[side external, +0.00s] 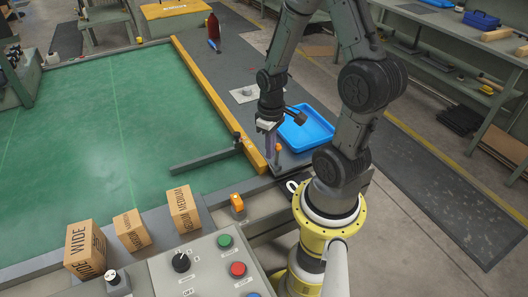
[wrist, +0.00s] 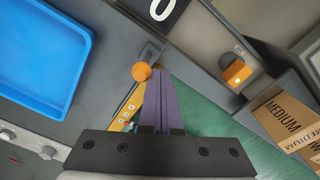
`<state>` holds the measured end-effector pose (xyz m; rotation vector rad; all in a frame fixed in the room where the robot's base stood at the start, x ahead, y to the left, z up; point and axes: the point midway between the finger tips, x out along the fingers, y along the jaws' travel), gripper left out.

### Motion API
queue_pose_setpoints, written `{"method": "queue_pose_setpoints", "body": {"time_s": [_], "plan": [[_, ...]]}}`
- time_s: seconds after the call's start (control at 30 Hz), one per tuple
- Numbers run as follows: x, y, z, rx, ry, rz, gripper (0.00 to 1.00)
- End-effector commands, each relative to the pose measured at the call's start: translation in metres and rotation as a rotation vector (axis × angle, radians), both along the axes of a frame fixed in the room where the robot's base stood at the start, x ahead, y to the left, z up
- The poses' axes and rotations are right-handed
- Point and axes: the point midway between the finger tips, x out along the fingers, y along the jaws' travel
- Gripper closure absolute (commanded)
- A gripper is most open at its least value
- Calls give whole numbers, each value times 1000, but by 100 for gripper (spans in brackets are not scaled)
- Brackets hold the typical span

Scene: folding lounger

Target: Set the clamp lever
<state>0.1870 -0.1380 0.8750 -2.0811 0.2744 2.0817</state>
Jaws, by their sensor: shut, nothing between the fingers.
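The clamp lever's orange ball knob (side external: 278,147) stands by the near end of the yellow rail (side external: 215,95), beside the blue tray. In the wrist view the knob (wrist: 141,71) is just left of my fingertips, above a dark grey base. The lever's shaft is mostly hidden below the knob. My gripper (side external: 271,158) points down next to the knob, and its two fingers (wrist: 158,74) are together with nothing between them. I cannot tell whether the fingers touch the knob or the lever.
A blue tray (side external: 305,128) lies close to the right of my gripper. A dark grey bar (side external: 205,160) lies across the green bed (side external: 90,110). Cardboard boxes (side external: 130,230), an orange block with a light (side external: 237,204) and a button panel (side external: 205,270) are in front.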

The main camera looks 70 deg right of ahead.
Motion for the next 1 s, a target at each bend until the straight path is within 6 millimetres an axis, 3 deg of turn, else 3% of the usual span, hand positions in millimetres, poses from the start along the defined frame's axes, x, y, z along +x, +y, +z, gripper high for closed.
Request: {"method": "queue_pose_setpoints", "body": {"time_s": [0.53,1.0], "plan": [[-10,-10,-1,0,-1,0,100],[-6,-7,31,-2,-3,2,100]]}}
